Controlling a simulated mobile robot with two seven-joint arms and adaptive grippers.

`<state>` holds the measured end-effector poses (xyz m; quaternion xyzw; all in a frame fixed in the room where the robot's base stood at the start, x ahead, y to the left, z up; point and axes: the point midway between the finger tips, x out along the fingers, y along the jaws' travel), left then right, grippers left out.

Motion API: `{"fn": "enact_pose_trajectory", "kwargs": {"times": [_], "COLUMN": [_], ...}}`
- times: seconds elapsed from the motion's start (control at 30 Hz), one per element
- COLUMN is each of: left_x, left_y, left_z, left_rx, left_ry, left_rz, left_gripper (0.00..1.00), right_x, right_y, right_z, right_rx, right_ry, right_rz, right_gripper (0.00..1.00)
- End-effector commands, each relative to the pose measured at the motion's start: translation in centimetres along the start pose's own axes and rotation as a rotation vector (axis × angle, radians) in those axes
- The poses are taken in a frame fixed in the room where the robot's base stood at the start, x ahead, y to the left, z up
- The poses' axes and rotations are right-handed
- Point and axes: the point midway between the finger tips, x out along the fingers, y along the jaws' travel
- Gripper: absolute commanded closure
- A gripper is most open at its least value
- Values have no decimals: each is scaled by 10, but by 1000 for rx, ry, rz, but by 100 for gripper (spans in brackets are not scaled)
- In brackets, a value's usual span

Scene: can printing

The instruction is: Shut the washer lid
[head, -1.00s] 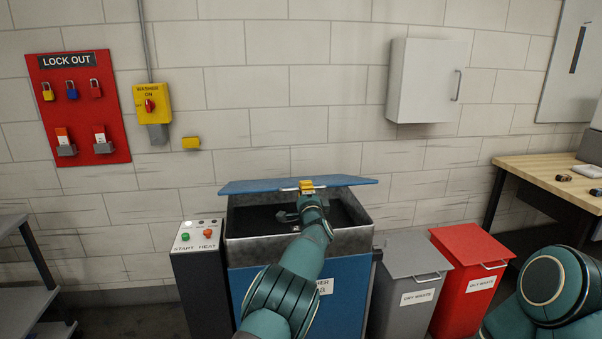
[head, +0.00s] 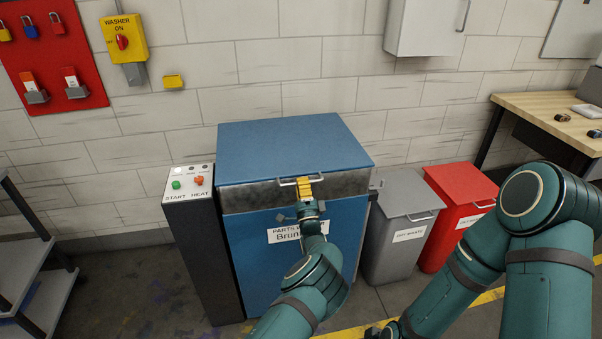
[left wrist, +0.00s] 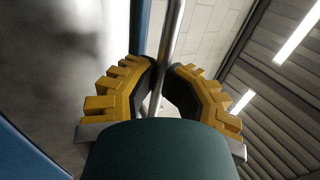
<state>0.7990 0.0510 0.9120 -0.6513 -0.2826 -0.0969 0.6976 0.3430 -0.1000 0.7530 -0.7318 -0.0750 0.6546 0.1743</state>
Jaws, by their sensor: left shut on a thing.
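The blue washer lid (head: 290,145) lies flat, or nearly flat, over the top of the parts washer (head: 255,240). I cannot tell whether a small gap is left at its front edge. A metal handle (head: 287,182) runs along the lid's front edge. My left gripper (head: 304,186), with yellow fingers, is at the handle and shut on it. In the left wrist view the handle bar (left wrist: 166,60) passes between the two yellow fingers. My right arm shows at the lower right, but its gripper is not clearly in view.
A control box (head: 190,182) with START and HEAT buttons stands left of the washer. A grey bin (head: 405,205) and a red bin (head: 460,190) stand to its right. A yellow washer switch (head: 122,38) is on the wall. Shelves stand at far left.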

Motion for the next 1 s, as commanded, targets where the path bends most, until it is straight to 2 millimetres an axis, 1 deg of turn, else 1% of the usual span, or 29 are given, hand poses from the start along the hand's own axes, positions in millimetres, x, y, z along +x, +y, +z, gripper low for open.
{"fn": "enact_pose_trajectory", "kwargs": {"times": [0.03,0.43,0.47,0.5,1.0], "left_x": [-3,-7,-7,-7,-6], "left_y": [5,10,10,10,6], "left_z": [3,4,4,4,2], "left_rx": [2,5,5,5,2], "left_ry": [-2,-2,-2,-2,-1], "left_rz": [10,13,14,14,6], "left_gripper": [100,100,80,75,75], "right_x": [0,0,0,0,0], "right_y": [0,0,0,0,0], "right_z": [0,0,0,0,0], "right_rx": [0,0,0,0,0], "right_ry": [0,0,0,0,0], "right_rz": [0,0,0,0,0], "right_gripper": [100,100,100,100,100]}}
